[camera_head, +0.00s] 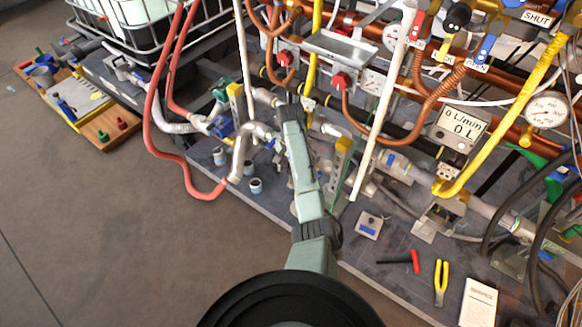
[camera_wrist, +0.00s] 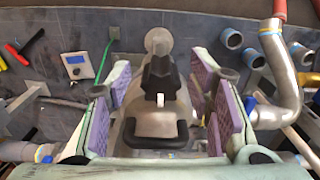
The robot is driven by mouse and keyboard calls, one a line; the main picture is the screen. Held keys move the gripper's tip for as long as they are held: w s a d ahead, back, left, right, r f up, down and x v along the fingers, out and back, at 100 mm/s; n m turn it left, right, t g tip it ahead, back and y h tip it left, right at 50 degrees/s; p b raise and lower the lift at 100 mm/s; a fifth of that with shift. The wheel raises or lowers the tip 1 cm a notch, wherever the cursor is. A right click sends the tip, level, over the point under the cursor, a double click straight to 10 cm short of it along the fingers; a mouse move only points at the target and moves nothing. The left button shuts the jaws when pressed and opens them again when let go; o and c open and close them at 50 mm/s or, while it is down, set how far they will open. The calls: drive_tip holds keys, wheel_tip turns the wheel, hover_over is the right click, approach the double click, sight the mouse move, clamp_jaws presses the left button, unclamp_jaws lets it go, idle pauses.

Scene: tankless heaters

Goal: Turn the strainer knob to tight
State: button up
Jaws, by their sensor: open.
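In the wrist view a black knob (camera_wrist: 160,78) with a white mark stands on a pale metal strainer body (camera_wrist: 142,108). A black curved bar (camera_wrist: 157,136) with another white mark sits at the lower side of that body. My gripper (camera_wrist: 165,92) is open, with purple-padded fingers left and right of the knob. Gaps show between pads and knob, so it is not gripped. In the head view my arm reaches to the pipework, its end (camera_head: 289,112) among pipes; the knob is hidden there. I cannot read any tight marking.
A bent silver pipe (camera_wrist: 283,75) stands close on the right in the wrist view, near blue-rimmed cups (camera_wrist: 230,38). In the head view, a red hose (camera_head: 150,112) and a white pole (camera_head: 383,110) flank my arm.

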wheel_tip(320, 180, up, 12)
idle(0.6)
idle(0.4)
